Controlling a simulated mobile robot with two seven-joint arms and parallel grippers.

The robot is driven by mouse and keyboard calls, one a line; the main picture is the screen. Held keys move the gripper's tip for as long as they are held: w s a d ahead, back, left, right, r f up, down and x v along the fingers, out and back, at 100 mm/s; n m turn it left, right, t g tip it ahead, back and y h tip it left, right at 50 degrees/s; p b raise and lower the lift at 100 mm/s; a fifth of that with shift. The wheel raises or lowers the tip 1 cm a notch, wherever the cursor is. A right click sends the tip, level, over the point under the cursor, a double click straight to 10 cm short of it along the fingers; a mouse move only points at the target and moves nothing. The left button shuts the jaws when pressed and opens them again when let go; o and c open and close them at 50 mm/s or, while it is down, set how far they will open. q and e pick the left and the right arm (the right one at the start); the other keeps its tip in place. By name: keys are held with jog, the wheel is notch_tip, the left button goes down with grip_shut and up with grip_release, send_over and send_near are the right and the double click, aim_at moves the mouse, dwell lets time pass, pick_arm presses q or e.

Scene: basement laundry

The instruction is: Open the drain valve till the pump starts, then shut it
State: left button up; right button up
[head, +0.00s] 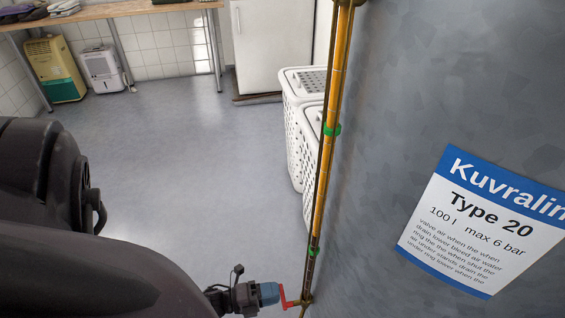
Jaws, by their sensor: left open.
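A grey metal tank (400,130) fills the right side of the head view. An orange-yellow gauge tube (328,160) with green rings runs down its left side. At the tube's foot, near the bottom edge, is a brass fitting (305,301) with a red lever (288,300), which I take to be the drain valve. My left gripper (272,294), with blue fingertips, is open at the lever's left end. I cannot tell whether it touches the lever. Below the lever the view is cut off. My right gripper is not in view. I see no pump that I can identify.
A blue and white label (490,220) reading "Kuvralin Type 20" is on the tank. White laundry baskets (294,130) stand behind the tube. A white cabinet (275,45), a wooden bench (120,9) and two appliances (55,70) are at the back. The grey floor (190,150) between is clear.

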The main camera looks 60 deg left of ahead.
pick_arm(q)
jog(key=shift+x, duration=1.45)
grip_shut()
